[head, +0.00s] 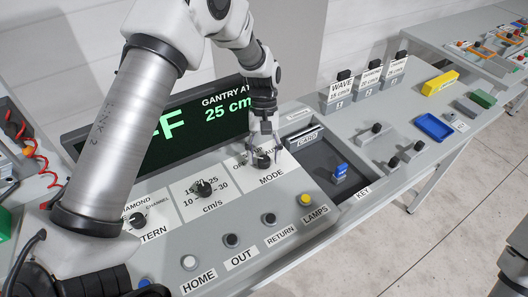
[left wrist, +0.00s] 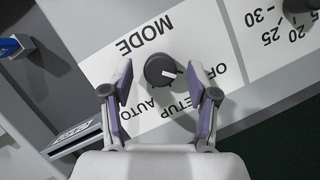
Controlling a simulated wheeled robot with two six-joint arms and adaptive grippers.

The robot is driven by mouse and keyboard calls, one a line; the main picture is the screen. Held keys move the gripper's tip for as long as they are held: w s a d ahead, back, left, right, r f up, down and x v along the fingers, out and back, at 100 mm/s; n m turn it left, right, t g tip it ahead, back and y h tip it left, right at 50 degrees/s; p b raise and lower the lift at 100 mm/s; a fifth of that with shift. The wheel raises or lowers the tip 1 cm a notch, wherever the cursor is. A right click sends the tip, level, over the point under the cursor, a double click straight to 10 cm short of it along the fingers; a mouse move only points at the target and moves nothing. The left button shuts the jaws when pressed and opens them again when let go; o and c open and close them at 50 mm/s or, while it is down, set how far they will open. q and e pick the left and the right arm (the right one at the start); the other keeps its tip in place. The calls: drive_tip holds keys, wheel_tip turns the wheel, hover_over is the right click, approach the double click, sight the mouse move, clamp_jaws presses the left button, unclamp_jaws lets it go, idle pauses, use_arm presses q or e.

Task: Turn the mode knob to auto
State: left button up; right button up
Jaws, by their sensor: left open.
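The mode knob (head: 263,161) is a round dark knob on the white MODE label of the sloped grey panel. In the left wrist view the knob (left wrist: 160,70) has a white mark that points toward the OFF side of its OFF, SETUP, AUTO lettering. My left gripper (head: 264,153) is open over the knob. In the left wrist view its two fingers (left wrist: 163,85) stand on either side of the knob with gaps visible. Whether they reach down to the knob's height is hard to tell. My right gripper is not in view.
Speed knob (head: 204,188) and pattern knob (head: 138,219) sit left of the mode knob. Buttons, including the yellow LAMPS one (head: 305,199), line the front. A blue key (head: 341,170) stands at right. The dark display (head: 130,138) rises behind.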

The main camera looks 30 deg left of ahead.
use_arm(q)
clamp_jaws()
drive_tip(key=m+p, duration=0.1)
drive_tip(key=m+y+p, duration=0.1)
drive_tip(key=m, duration=0.1)
drive_tip(key=shift+d+r+m+g, duration=0.1)
drive_tip(key=shift+d+m+g, duration=0.05)
drive_tip(key=shift+m+g, duration=0.15)
drive_tip(key=m+y, duration=0.1)
drive_tip(key=m, duration=0.1)
drive_tip(key=m+y+p, duration=0.1)
drive_tip(key=m, duration=0.1)
drive_tip(key=shift+d+m, duration=0.2)
drive_tip(key=shift+m, duration=0.1)
drive_tip(key=m+y+p, duration=0.1)
drive_tip(key=m, duration=0.1)
drive_tip(key=m+t+y+p, duration=0.1)
drive_tip(key=m, duration=0.2)
drive_tip(key=shift+d, duration=0.2)
drive_tip(key=shift+s+d+m+t+y+p, duration=0.1)
drive_tip(key=shift+m+t+y+p, duration=0.25)
drive_tip(key=shift+m, duration=0.85)
drive_tip(key=shift+s+m+t+y+p, duration=0.1)
drive_tip(key=shift+m+t+y+p, duration=0.2)
drive_tip(key=shift+m, duration=0.9)
